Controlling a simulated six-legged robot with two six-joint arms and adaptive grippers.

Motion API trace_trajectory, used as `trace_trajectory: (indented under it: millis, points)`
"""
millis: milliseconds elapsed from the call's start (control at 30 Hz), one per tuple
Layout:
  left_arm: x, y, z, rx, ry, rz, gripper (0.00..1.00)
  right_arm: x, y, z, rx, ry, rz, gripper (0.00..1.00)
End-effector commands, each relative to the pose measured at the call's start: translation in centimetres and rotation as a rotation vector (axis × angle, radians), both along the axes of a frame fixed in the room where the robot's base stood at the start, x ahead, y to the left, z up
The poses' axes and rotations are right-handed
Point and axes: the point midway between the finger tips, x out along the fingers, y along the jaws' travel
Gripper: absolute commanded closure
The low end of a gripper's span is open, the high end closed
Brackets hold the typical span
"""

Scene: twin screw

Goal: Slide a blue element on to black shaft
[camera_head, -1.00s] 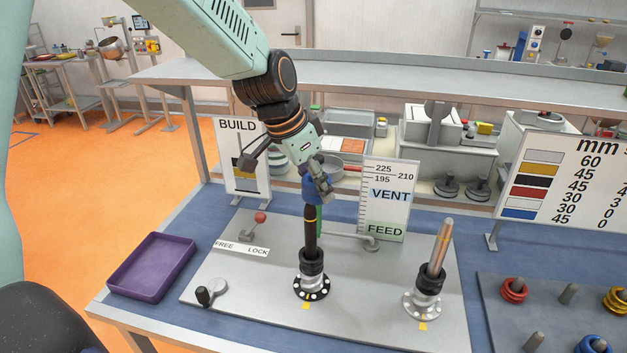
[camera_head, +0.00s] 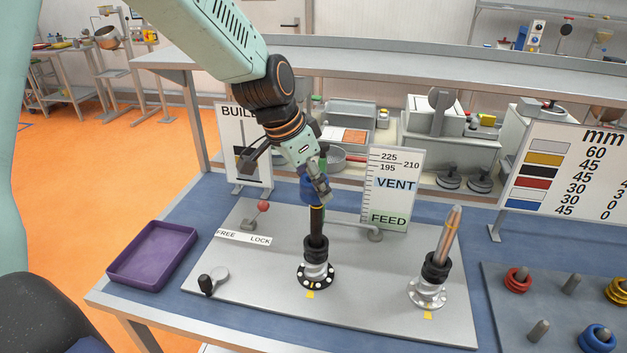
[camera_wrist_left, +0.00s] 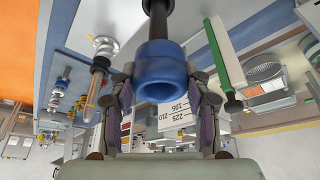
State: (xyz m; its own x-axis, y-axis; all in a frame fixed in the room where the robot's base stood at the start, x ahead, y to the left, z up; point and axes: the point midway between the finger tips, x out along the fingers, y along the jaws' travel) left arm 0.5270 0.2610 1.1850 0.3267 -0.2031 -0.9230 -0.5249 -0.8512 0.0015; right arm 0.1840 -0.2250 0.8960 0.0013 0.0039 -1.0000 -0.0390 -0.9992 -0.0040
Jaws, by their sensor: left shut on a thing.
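A blue element (camera_head: 308,187) is held in my left gripper (camera_head: 322,186) at the top of the black shaft (camera_head: 317,222). In the left wrist view the blue ring (camera_wrist_left: 160,72) sits between the two fingers of my left gripper (camera_wrist_left: 162,100), which are shut on it. The black shaft (camera_wrist_left: 157,22) runs into its far side there, so the ring appears to be around the shaft's tip; how deep is hidden. The black shaft stands upright in a round flanged base on the grey plate. My right gripper is not in view.
A second, copper-coloured shaft (camera_head: 449,238) stands to the right on the grey plate (camera_head: 250,290). A purple tray (camera_head: 152,256) lies at the left. A peg board (camera_head: 555,310) with red, yellow and blue rings is at the right. BUILD and VENT/FEED signs stand behind.

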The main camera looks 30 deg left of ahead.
Motion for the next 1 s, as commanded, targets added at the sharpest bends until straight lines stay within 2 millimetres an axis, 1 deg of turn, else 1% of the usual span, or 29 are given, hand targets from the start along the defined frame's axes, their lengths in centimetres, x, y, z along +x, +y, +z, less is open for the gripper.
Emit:
trace_trajectory:
  millis: [300,567,600,900,1000]
  points:
    - [0.0,0.0,-0.1,0.0,-0.001,0.0,0.97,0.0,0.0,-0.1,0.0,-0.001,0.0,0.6]
    - [0.0,0.0,-1.1,0.0,0.0,0.0,0.97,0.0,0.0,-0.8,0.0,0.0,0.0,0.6]
    - [0.0,0.0,-1.2,0.001,0.001,0.0,0.51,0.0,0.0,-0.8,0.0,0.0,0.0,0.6]
    - [0.0,0.0,-1.1,0.0,0.0,0.0,0.26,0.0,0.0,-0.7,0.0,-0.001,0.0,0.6]
    - [0.0,0.0,-1.0,0.0,0.0,0.0,0.25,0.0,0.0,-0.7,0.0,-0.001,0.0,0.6]
